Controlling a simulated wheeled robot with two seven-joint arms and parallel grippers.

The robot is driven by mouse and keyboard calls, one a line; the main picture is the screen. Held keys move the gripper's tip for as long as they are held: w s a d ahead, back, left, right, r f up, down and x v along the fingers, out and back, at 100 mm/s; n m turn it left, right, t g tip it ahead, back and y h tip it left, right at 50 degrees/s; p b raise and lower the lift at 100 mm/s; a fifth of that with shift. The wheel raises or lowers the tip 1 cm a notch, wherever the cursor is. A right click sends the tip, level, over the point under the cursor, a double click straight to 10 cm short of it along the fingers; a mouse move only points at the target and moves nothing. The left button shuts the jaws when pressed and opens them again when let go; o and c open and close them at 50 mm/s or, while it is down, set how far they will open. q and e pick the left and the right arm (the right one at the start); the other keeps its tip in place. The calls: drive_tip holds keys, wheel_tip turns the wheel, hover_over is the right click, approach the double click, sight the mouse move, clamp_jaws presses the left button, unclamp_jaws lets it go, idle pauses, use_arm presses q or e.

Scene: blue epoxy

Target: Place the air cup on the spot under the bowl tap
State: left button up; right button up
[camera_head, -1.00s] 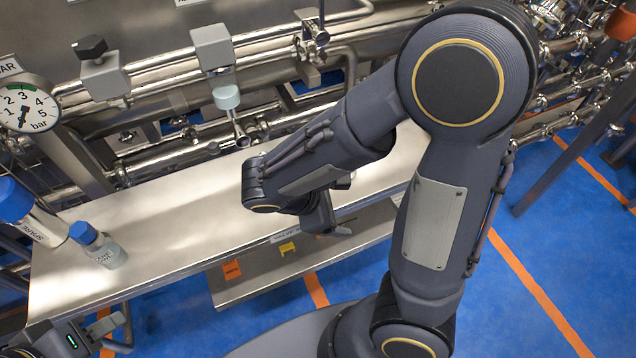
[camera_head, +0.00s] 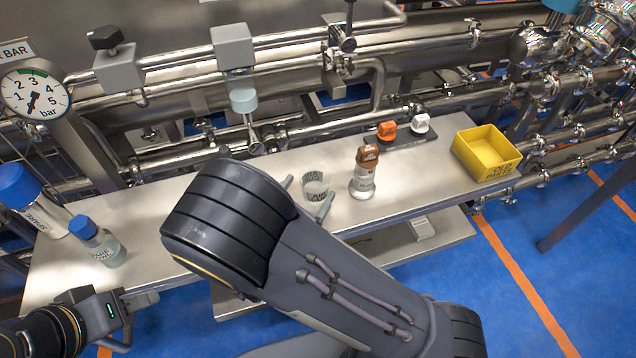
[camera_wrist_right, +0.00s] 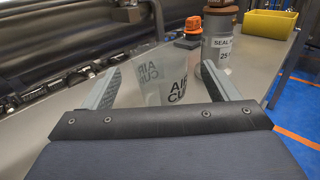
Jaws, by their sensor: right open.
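The air cup (camera_head: 316,184), clear with dark lettering, stands upright on the steel bench (camera_head: 400,185). In the right wrist view the air cup (camera_wrist_right: 168,80) shows between and just beyond the finger ends. My right gripper (camera_head: 307,194) is open, with a finger on either side of the cup; contact cannot be told. Its fingers also show in the right wrist view (camera_wrist_right: 162,72). My left gripper (camera_head: 138,302) is at the lower left, away from the cup; its jaw opening is unclear. A tap-like fitting (camera_head: 252,135) hangs below a grey box over the bench's back; its label cannot be read.
A brown-capped seal bottle (camera_head: 363,183) stands close right of the cup. Orange (camera_head: 387,130) and white (camera_head: 420,124) caps and a yellow bin (camera_head: 486,155) lie further right. Blue-capped bottles (camera_head: 100,243) stand left. Pipes (camera_head: 180,165) run behind the bench.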

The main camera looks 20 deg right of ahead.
sight(321, 172)
drive_tip(key=x, duration=0.6)
drive_tip(key=shift+f+p, duration=0.1)
drive_tip(key=shift+p, duration=0.2)
drive_tip(key=c, duration=1.1)
